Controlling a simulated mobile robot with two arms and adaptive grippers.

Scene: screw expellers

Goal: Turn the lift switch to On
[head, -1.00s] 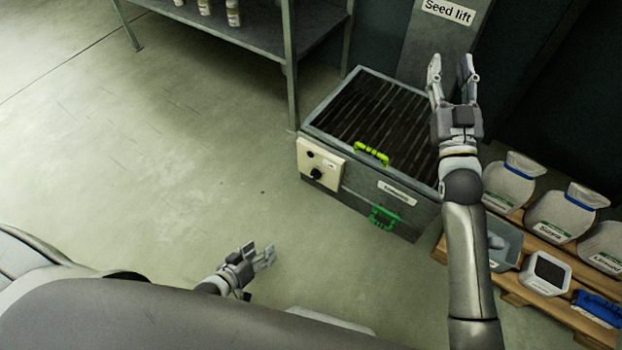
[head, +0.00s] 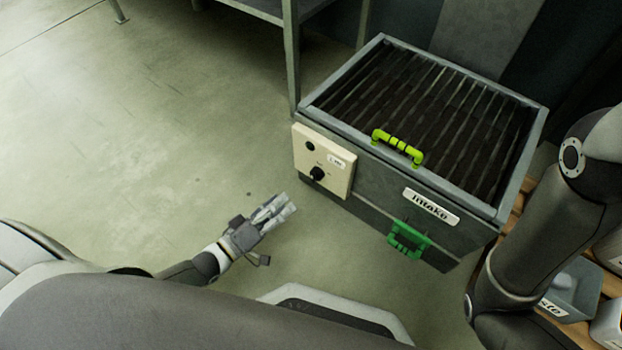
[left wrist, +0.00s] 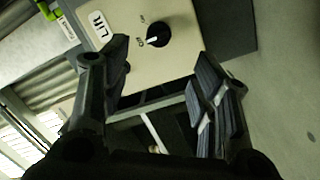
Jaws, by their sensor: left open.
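The lift switch is a black knob (head: 317,173) on a beige panel (head: 338,172) on the front left of the intake box. In the left wrist view the knob (left wrist: 157,36) has a white pointer turned toward the small mark that appears to read Off. A Lift label (left wrist: 109,31) is beside it. My left gripper (head: 280,207) is low over the floor, to the left of and below the panel in the head view. It is open, empty and apart from the knob, which lies beyond its fingers (left wrist: 165,82). My right gripper is out of view; only its arm shows.
A metal shelf's leg (head: 291,60) stands just behind the panel. A grey bin (head: 575,292) is at right. The floor at left is clear.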

